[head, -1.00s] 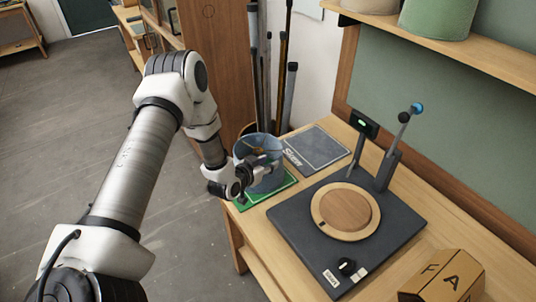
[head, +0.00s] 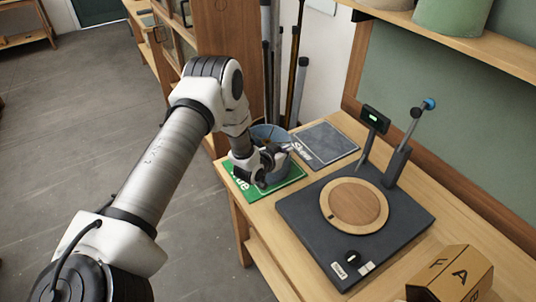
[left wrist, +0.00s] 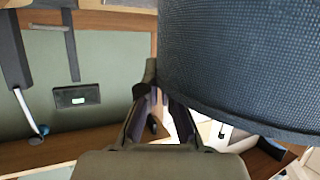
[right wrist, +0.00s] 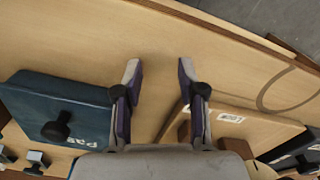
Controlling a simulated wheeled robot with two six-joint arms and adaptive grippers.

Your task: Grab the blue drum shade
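The blue drum shade (head: 268,133) is over the green mat (head: 291,180) at the table's far left corner. I cannot tell whether it touches the mat. My left gripper (head: 273,160) is at its near side and hides part of it. In the left wrist view the woven shade (left wrist: 245,60) fills the upper right. The left gripper's fingers (left wrist: 157,95) are drawn close together at its rim, one at the outer edge, the other partly hidden behind the wall. My right gripper (right wrist: 159,85) is open and empty above the wooden table.
A dark slate mat (head: 324,143) lies beside the green one. A black base with a round wooden turntable (head: 354,205), a display post (head: 375,118) and a blue-tipped lever (head: 428,104) stands mid-table. A lettered wooden block (head: 450,275) is at the near right. Poles stand behind the shade.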

